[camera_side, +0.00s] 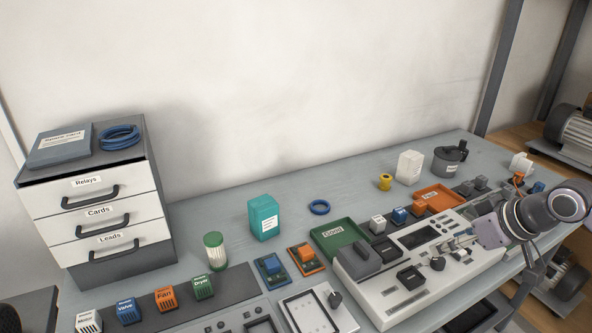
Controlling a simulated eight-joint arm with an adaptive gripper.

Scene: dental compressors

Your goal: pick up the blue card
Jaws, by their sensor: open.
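The blue card (272,269) lies flat on the grey bench, left of the middle, with a raised blue block on it. An orange card (305,259) lies close beside it on the right. My gripper (458,238) is at the right, above the long white test unit, well apart from the blue card. It is open, with nothing seen between its fingers. The fingertips are small and partly lost against the unit behind them.
A green tray (339,241) stands right of the cards, a teal box (263,217) behind them, and a green-capped jar (214,251) to the left. In front are a labelled block row (165,298) and a white-framed panel (313,312). A drawer cabinet (97,205) stands at left.

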